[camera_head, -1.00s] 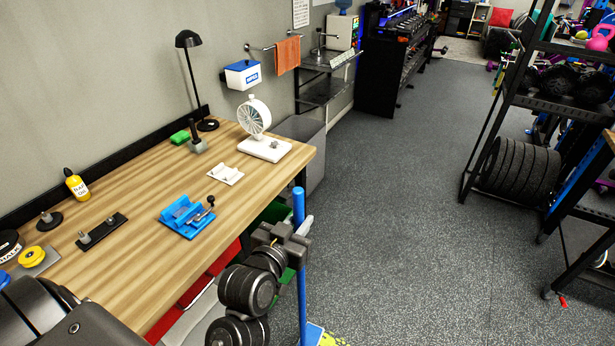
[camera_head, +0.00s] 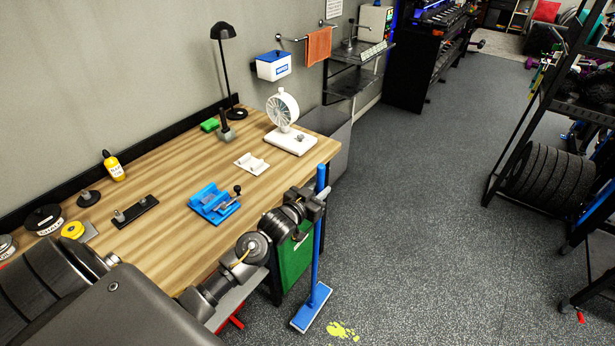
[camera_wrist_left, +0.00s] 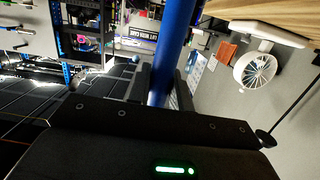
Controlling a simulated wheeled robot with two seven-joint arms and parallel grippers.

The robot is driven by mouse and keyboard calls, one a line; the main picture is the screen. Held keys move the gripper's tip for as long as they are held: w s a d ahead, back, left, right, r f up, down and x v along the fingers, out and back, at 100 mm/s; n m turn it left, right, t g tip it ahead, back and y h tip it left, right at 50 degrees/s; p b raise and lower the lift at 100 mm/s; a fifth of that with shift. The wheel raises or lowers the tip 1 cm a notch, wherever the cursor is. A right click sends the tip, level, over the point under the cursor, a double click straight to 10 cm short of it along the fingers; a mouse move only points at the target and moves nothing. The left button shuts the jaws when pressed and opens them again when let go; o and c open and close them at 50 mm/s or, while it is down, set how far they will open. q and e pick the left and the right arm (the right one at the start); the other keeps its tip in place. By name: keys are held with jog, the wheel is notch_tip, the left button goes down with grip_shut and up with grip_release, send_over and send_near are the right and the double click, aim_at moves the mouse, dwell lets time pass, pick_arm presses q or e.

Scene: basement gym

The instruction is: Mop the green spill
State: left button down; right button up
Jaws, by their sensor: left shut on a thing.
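A blue mop (camera_head: 316,250) stands nearly upright beside the workbench. Its flat blue head (camera_head: 311,308) is at the floor, just left of the green spill; whether it touches the floor is hard to tell. The spill (camera_head: 342,331) is a small yellow-green splash on the dark floor near the bottom edge. My left gripper (camera_head: 318,198) is shut on the upper part of the mop handle. The left wrist view shows the blue handle (camera_wrist_left: 176,50) between the fingers. My right gripper is not in view.
The wooden workbench (camera_head: 170,215) along the left wall holds a blue vise (camera_head: 214,203), a white fan (camera_head: 284,112) and a black lamp. A green bin (camera_head: 296,262) is under its edge. A weight rack (camera_head: 545,175) stands at right. Open floor lies between.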

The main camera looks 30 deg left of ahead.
pick_arm(q)
jog(key=w+a, duration=0.2)
jog(key=a, duration=0.3)
jog(key=shift+w+a+f+p, duration=0.3)
jog(key=shift+a+f, duration=0.05)
jog(key=shift+a, duration=0.05)
notch_tip(320, 180, down, 5)
jog(key=b, duration=0.2)
jog(key=shift+s+r+b, duration=0.1)
jog(key=shift+r+b, duration=0.05)
jog(key=shift+b, duration=0.25)
jog(key=shift+d+h, duration=0.1)
jog(key=shift+h, duration=0.2)
